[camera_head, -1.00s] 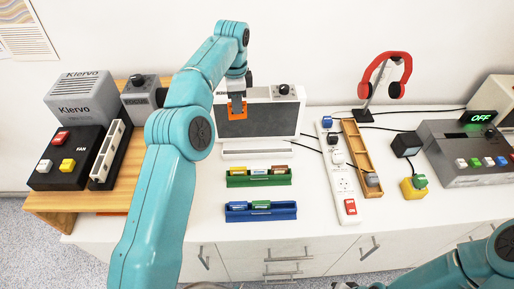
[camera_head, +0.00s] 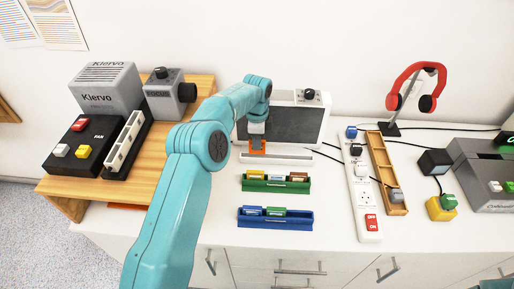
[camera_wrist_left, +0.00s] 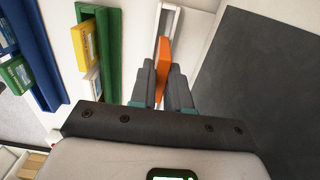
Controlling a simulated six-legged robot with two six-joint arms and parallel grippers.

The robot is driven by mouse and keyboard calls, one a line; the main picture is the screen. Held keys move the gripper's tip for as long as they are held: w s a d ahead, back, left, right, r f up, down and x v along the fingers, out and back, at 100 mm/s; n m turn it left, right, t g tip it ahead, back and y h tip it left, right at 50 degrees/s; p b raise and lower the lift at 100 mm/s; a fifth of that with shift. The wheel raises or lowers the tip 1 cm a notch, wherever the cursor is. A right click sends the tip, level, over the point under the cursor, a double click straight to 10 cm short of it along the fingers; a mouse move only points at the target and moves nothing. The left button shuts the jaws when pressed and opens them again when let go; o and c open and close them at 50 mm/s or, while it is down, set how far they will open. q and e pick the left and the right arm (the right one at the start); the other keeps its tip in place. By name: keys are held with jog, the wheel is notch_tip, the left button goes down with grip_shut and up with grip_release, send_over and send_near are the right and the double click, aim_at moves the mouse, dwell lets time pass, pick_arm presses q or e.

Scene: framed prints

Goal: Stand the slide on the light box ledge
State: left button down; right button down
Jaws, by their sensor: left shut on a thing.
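My left gripper (camera_head: 257,134) is shut on the orange slide (camera_head: 257,147) and holds it low in front of the left part of the light box screen (camera_head: 290,126). The slide is just over the white light box ledge (camera_head: 300,160); I cannot tell if it touches. In the left wrist view the slide (camera_wrist_left: 162,58) stands edge-on between the grey fingers (camera_wrist_left: 163,88), and its far end overlaps the white ledge (camera_wrist_left: 175,20). My right gripper is out of view.
A green rack (camera_head: 275,187) and a blue rack (camera_head: 275,223) with small coloured slides lie in front of the ledge. A power strip (camera_head: 362,190) and a wooden tray (camera_head: 384,175) are to the right. The fan control box (camera_head: 80,145) is on the left.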

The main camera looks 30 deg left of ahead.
aim_at(257, 153)
pick_arm(q)
notch_tip(257, 153, down, 3)
jog(key=shift+s+f, duration=0.1)
jog(key=shift+f, duration=0.1)
jog(key=shift+f, duration=0.1)
jog(key=shift+f, duration=0.1)
jog(key=c, duration=1.1)
grip_release()
